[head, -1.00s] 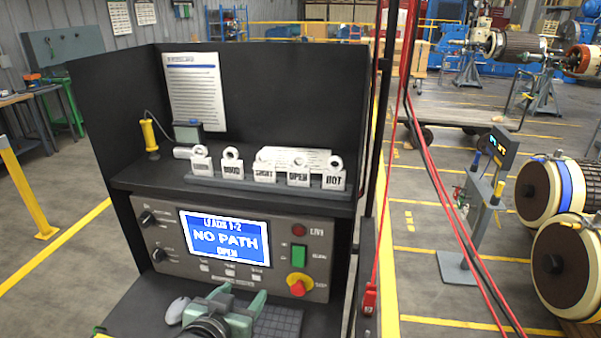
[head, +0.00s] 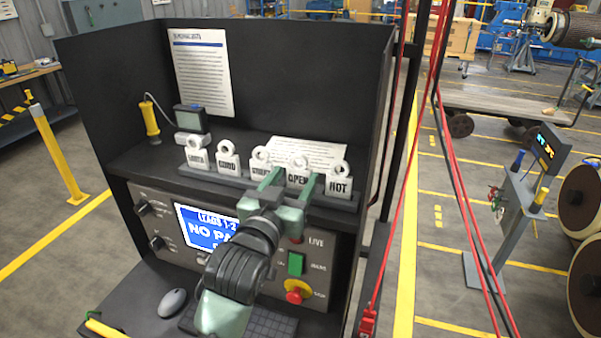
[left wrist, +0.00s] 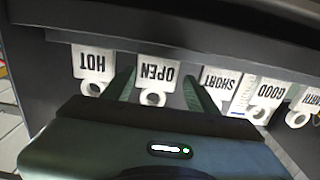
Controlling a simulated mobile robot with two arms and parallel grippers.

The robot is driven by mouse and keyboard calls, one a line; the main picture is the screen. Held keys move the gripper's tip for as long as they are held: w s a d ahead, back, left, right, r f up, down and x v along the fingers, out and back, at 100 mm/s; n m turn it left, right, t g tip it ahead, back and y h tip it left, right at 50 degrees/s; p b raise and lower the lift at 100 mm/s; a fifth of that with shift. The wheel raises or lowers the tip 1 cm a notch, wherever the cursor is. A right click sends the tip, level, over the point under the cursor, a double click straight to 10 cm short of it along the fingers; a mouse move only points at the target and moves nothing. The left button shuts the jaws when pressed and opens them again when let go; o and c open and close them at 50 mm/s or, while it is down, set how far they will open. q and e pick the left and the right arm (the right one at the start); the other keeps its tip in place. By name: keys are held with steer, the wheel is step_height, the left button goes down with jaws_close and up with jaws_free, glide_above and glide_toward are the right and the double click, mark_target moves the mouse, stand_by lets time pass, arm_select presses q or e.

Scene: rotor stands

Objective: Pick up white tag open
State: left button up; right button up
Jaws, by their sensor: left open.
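The white OPEN tag (head: 298,164) stands upright in a rack (head: 215,174) on the shelf, with a ring on top. It also shows upside down in the left wrist view (left wrist: 157,72). My left gripper (head: 290,184) is open in front of the rack. In the left wrist view its two green fingers (left wrist: 158,84) lie on either side of the OPEN tag, with gaps to it; I cannot tell how deep they reach. In the head view a finger partly covers the SHORT tag (head: 260,156). My right gripper is not in view.
The HOT tag (head: 340,185) stands close on the right of OPEN; GOOD (head: 227,160) and another tag stand left. A white sheet (head: 318,152) lies behind. Dark panels enclose the shelf. Red cables (head: 395,180) hang at the right. A mouse (head: 172,303) lies below.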

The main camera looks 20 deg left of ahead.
mark_target(304, 168)
arm_select(q)
steer(key=w, duration=0.1)
steer(key=w+p, duration=0.1)
steer(key=w, duration=0.1)
steer(key=shift+d, duration=0.25)
steer(key=shift+w+f+p, duration=0.1)
steer(key=shift+w+p, duration=0.45)
steer(key=shift+w, duration=0.5)
steer(key=shift+w+f, duration=0.1)
steer(key=shift+w, duration=0.1)
steer(key=shift+c, duration=0.9)
steer(key=c, duration=0.5)
steer(key=shift+c, duration=0.4)
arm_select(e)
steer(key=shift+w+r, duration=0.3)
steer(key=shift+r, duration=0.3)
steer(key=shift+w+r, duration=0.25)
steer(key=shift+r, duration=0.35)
